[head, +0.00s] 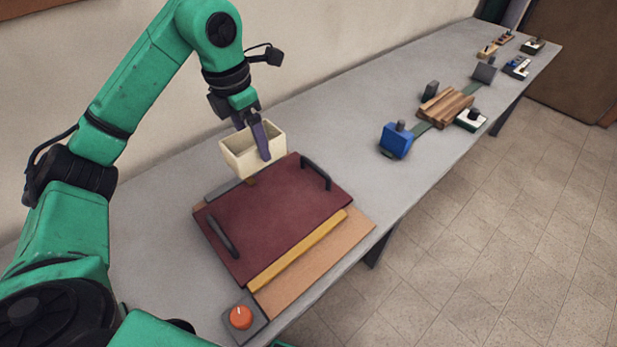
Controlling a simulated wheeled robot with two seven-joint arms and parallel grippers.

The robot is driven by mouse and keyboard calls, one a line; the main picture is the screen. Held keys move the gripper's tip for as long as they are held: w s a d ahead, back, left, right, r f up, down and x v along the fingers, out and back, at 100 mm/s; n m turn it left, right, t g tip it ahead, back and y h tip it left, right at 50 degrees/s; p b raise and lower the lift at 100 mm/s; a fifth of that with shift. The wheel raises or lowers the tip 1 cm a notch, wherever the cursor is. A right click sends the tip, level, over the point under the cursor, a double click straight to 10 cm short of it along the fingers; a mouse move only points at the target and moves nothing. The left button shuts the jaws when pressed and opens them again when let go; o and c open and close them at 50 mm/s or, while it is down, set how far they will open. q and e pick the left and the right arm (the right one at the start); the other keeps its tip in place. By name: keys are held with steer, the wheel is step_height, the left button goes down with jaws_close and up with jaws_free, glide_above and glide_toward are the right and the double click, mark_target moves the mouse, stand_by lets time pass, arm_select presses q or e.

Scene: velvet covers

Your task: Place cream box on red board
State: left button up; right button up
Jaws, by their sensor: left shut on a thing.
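The cream box (240,160) is an open-topped box near the far edge of the red board. My left gripper (258,150) reaches down to it from above and is shut on its wall, with one finger visible on the near outer side. I cannot tell whether the box touches the table or hangs a little above it. The red board (270,215) is dark red with a black handle at each side, and its top is bare. My right gripper is not in view.
A tan base (345,240) with a yellow strip (297,252) lies under and in front of the board. An orange knob (240,317) sits at the near corner. A blue block (396,141) and wooden sticks (446,107) stand further right. A wall runs behind the table (160,220).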

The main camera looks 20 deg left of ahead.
arm_select(q)
steer(key=f, duration=0.6)
steer(key=s+f, duration=0.1)
steer(key=f, duration=0.6)
steer(key=a+f+p, duration=0.1)
steer(key=f, duration=0.5)
steer(key=shift+s+f, duration=0.15)
steer(key=shift+f, duration=0.05)
steer(key=shift+d+f, duration=0.1)
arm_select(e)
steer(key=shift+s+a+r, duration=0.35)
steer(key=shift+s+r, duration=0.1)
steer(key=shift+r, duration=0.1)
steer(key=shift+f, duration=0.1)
arm_select(q)
steer(key=o, duration=1.2)
steer(key=shift+r, duration=0.2)
steer(key=r, duration=0.4)
steer(key=r+b, duration=0.1)
steer(key=r, duration=0.2)
steer(key=s+r+b, duration=0.1)
steer(key=r, duration=0.3)
steer(key=shift+a+r, duration=0.35)
steer(key=shift+a, duration=0.05)
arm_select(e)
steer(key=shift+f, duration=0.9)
